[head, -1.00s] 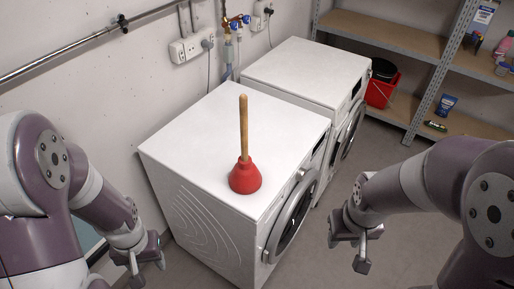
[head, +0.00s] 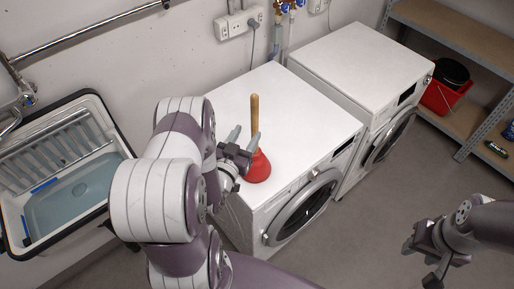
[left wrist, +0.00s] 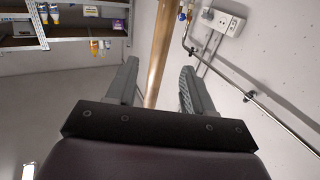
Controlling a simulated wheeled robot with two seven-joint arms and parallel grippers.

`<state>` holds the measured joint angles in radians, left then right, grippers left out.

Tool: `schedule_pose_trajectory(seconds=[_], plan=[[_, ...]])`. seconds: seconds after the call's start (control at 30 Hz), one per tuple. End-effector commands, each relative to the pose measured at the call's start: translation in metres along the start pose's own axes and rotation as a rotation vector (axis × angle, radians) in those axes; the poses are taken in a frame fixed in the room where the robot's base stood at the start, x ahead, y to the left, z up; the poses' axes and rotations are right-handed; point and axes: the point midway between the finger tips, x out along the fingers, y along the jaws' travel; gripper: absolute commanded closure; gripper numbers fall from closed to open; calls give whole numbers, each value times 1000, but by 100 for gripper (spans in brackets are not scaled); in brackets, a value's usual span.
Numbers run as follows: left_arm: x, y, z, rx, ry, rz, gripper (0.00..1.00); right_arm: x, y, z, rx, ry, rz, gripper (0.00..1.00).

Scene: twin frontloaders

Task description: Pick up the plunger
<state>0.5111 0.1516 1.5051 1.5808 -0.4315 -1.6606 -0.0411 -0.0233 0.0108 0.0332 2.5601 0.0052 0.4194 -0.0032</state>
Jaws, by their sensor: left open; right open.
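The plunger has a wooden handle (head: 254,112) and a red rubber cup (head: 259,168). It stands upright on top of the nearer white washing machine (head: 295,115). My left gripper (head: 245,140) is open beside the handle, above the cup. In the left wrist view, the handle (left wrist: 159,50) rises between the two fingers of my left gripper (left wrist: 157,85), a little beyond or between the tips; contact does not show. The cup is out of sight there. My right gripper (head: 428,262) is open and empty over the floor at lower right.
A second white washing machine (head: 355,65) stands behind the first. A sink (head: 75,180) is at the left. A red bucket (head: 445,92) sits on a metal shelf at the right. Wall pipes and sockets (head: 238,22) are behind the machines.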

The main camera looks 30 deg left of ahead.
Motion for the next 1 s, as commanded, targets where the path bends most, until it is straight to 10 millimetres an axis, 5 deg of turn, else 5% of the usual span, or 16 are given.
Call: schedule_pose_trajectory(seconds=[0.33, 0.6, 0.77, 1.0], plan=[[54, 1, 2, -1, -1, -1, 48, -22, 0, -3, 0, 0, 0, 57], [60, 1, 4, -2, -2, -2, 48, -21, 0, -2, 0, 0, 0, 57], [60, 1, 4, -1, -3, -2, 97, -21, 0, -2, 0, 0, 0, 57], [60, 1, 3, 0, 0, -2, 100, -21, 0, -2, 0, 0, 0, 57]])
